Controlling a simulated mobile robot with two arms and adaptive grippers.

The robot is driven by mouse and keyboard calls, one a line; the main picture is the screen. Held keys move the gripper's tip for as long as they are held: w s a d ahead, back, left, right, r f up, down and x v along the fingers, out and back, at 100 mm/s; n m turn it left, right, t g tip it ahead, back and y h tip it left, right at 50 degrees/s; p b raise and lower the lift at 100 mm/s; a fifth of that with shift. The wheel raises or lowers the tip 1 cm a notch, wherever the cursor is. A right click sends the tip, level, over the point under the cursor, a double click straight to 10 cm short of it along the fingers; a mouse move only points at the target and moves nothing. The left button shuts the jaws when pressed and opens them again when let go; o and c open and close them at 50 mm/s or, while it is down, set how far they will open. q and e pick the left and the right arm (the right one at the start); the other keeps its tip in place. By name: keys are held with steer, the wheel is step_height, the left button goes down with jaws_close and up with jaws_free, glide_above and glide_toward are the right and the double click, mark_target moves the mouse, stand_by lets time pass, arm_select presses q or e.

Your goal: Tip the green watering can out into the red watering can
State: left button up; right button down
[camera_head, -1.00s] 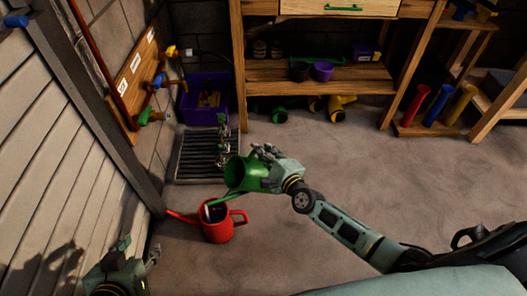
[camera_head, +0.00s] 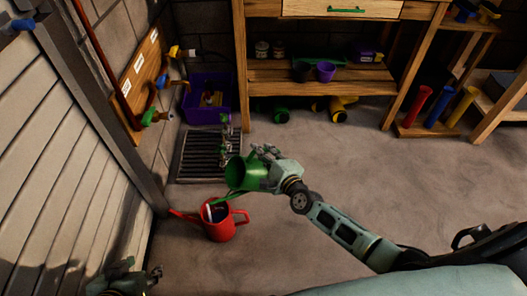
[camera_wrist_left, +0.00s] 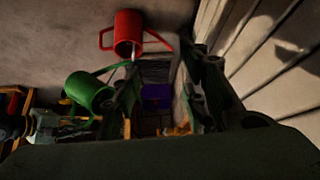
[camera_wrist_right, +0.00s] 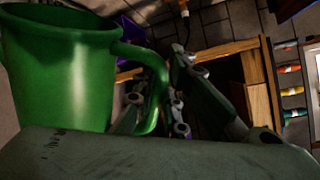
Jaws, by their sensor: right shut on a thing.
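The green watering can (camera_head: 243,172) is held tilted above the floor, its spout pointing down toward the red watering can. My right gripper (camera_head: 266,155) is shut on its handle; the can and handle (camera_wrist_right: 157,85) fill the left of the right wrist view. The red watering can (camera_head: 219,222) stands upright on the floor, just below the green spout. A pale streak shows at its open mouth; I cannot tell what it is. My left gripper (camera_head: 140,280) is low at the left, empty, its fingers apart in the left wrist view (camera_wrist_left: 165,95). Both cans also show there.
A floor grate (camera_head: 207,157) lies behind the cans, with a purple crate (camera_head: 207,108) beyond it. A slatted wall (camera_head: 65,170) bounds the left. A wooden shelf unit (camera_head: 330,83) stands at the back. The floor at right centre is clear.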

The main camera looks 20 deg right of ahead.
steer(key=shift+a+r+p, duration=0.25)
steer(key=shift+r+p, duration=0.1)
steer(key=shift+p, duration=0.1)
arm_select(q)
steer(key=shift+s+a+g, duration=0.9)
steer(key=shift+s+g, duration=0.7)
steer(key=shift+s, duration=1.55)
arm_select(e)
steer(key=shift+a+r+p, duration=0.25)
steer(key=shift+a+p, duration=0.05)
steer(key=shift+p, duration=0.15)
steer(key=shift+a+r+n+p, duration=0.4)
steer(key=shift+a+n+p, duration=0.15)
steer(key=shift+p, duration=0.3)
steer(key=shift+s+a+r+p, duration=0.1)
steer(key=shift+a+r+p, duration=0.2)
steer(key=shift+a+p, duration=0.3)
steer(key=shift+a+r+n+p, duration=0.3)
steer(key=shift+a+p, duration=0.1)
steer(key=shift+p, duration=0.25)
arm_select(q)
step_height(320, 180, down, 15)
steer(key=g, duration=0.1)
steer(key=shift+w+d+y+p, duration=0.2)
steer(key=shift+w+y+p, duration=0.15)
steer(key=shift+y+p, duration=0.05)
arm_select(e)
steer(key=shift+s+a+r, duration=0.1)
steer(key=shift+a+r, duration=0.15)
steer(key=shift+a, duration=0.1)
